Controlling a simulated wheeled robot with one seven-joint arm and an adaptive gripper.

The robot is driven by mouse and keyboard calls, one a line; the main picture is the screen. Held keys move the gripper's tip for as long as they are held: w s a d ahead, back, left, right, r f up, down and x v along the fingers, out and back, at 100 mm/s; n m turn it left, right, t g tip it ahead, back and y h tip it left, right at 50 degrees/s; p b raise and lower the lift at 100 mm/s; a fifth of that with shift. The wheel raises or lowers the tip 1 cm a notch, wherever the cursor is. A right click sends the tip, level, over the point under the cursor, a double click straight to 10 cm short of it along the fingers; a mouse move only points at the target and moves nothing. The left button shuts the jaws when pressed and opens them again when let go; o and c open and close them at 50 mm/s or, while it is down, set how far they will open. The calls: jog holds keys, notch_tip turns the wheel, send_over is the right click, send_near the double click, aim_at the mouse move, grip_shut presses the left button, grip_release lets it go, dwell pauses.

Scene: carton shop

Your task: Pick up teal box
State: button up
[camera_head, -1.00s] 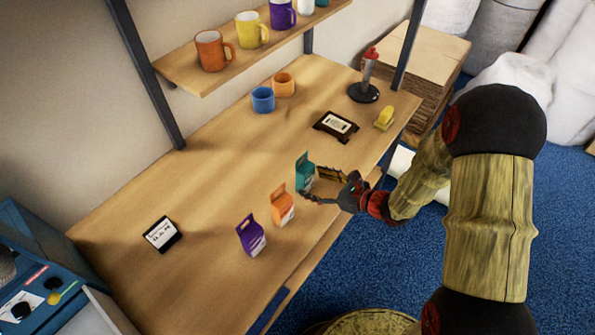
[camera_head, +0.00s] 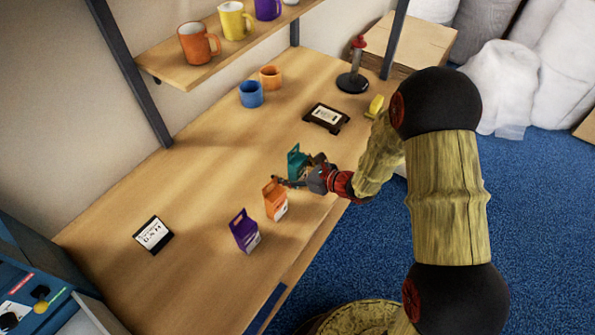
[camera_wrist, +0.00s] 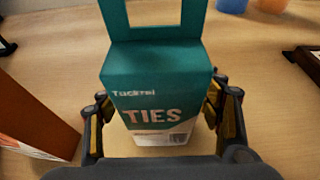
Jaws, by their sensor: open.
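The teal box (camera_head: 296,160) stands upright on the wooden table, in the row with an orange box and a purple box. The wrist view shows its front close up, with a handle loop on top and the word TIES; the teal box (camera_wrist: 152,85) is between the fingers there. My gripper (camera_head: 298,178) is open at the box's near side. In the wrist view my gripper (camera_wrist: 168,115) has one finger on each side of the box's lower part, and whether they touch it I cannot tell. In the head view my gripper hides the box's lower part.
The orange box (camera_head: 275,200) stands close on the left; it also shows in the wrist view (camera_wrist: 35,115). The purple box (camera_head: 244,232) is farther left. Behind are a blue cup (camera_head: 251,94), an orange cup (camera_head: 270,77) and a dark framed label (camera_head: 326,117). The table's middle left is clear.

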jog(key=shift+c, duration=0.7)
jog(key=c, duration=1.1)
jog(key=shift+c, duration=0.8)
